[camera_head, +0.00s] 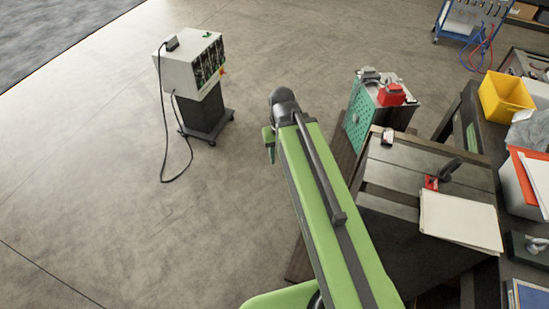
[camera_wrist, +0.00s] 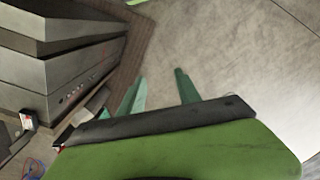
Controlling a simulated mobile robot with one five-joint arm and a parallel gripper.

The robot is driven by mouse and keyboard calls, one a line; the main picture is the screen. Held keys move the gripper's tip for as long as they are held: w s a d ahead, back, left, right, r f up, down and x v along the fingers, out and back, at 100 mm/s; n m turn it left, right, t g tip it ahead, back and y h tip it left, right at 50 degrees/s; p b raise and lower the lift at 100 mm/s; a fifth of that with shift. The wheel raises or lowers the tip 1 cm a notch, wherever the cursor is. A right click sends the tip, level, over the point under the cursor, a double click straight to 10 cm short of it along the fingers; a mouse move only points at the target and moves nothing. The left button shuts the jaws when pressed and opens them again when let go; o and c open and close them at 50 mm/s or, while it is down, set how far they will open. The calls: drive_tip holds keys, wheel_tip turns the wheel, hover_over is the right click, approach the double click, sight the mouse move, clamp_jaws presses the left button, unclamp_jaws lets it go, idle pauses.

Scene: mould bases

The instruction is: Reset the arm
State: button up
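My green arm (camera_head: 325,215) reaches forward from the bottom of the head view, over the floor and left of the workbench. At its far end is a dark wrist joint, with a small green part of my gripper (camera_head: 268,143) hanging at its left; most of the gripper is hidden there. In the wrist view, the two teal fingers of my gripper (camera_wrist: 160,75) stand apart with bare floor between them. The gripper is open and empty. Nothing touches the fingers in view.
A grey stepped block (camera_wrist: 60,65) stands left of the fingers in the wrist view. A white instrument on a dark cart (camera_head: 203,112) stands left of the arm. A green cabinet (camera_head: 358,118), a dark bench and a yellow bin (camera_head: 506,96) are right.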

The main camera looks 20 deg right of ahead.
drive_tip(key=shift+s+a, duration=0.15)
drive_tip(key=shift+a, duration=0.5)
drive_tip(key=shift+s+a, duration=0.15)
drive_tip(key=shift+a, duration=0.45)
drive_tip(key=shift+f, duration=0.1)
wheel_tip(320, 180, down, 18)
drive_tip(key=b, duration=1.8)
drive_tip(key=shift+f+b, duration=0.2)
drive_tip(key=shift+b, duration=0.1)
drive_tip(key=shift+d, duration=0.1)
